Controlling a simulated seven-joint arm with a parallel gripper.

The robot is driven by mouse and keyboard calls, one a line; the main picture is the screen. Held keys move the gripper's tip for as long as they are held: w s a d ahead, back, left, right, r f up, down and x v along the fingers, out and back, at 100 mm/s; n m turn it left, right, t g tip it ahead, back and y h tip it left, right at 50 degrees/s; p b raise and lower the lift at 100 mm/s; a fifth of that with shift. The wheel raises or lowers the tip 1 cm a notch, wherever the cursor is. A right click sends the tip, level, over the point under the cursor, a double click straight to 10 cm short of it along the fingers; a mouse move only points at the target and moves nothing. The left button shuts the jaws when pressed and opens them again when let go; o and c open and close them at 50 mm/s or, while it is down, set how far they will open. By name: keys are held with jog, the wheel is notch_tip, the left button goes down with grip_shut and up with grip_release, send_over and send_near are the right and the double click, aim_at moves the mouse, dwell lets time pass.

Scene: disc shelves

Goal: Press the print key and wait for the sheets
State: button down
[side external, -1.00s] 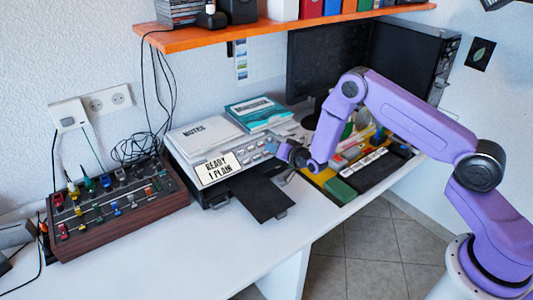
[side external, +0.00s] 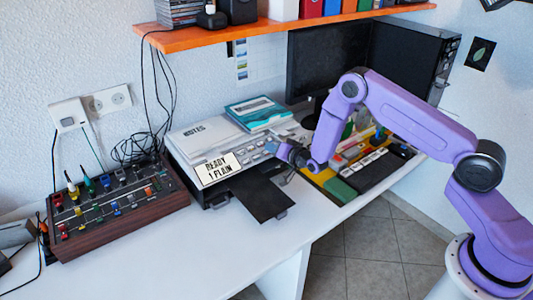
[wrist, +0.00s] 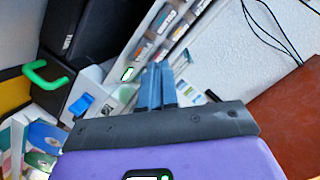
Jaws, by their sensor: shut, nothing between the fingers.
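The printer (side external: 190,150) stands on the white desk, with a display (side external: 218,168) reading "READY 1 PLAIN". Its keys (side external: 258,155) run in a row right of the display. In the wrist view the key panel (wrist: 165,35) slants across the top, and one key (wrist: 128,74) near my fingers is green. The dark output tray (side external: 262,197) sticks out at the front and looks bare. My gripper (side external: 283,157) is shut and empty beside the right end of the key row. Its fingers (wrist: 157,75) also show in the wrist view; I cannot tell whether they touch a key.
Notes and a teal book (side external: 258,110) lie on top of the printer. A mixer (side external: 120,215) with cables stands left. An orange shelf (side external: 240,33) hangs above. The desk front (side external: 235,240) is clear.

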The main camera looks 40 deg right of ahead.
dwell(0.4)
jog(key=shift+w+f, duration=0.2)
jog(key=shift+f, duration=0.2)
jog(key=shift+w+f, duration=0.2)
jog(key=shift+f, duration=0.15)
dwell(0.7)
jog(key=shift+r, duration=0.15)
jog(key=shift+s+r, duration=0.4)
jog(key=shift+r, duration=0.2)
dwell(0.3)
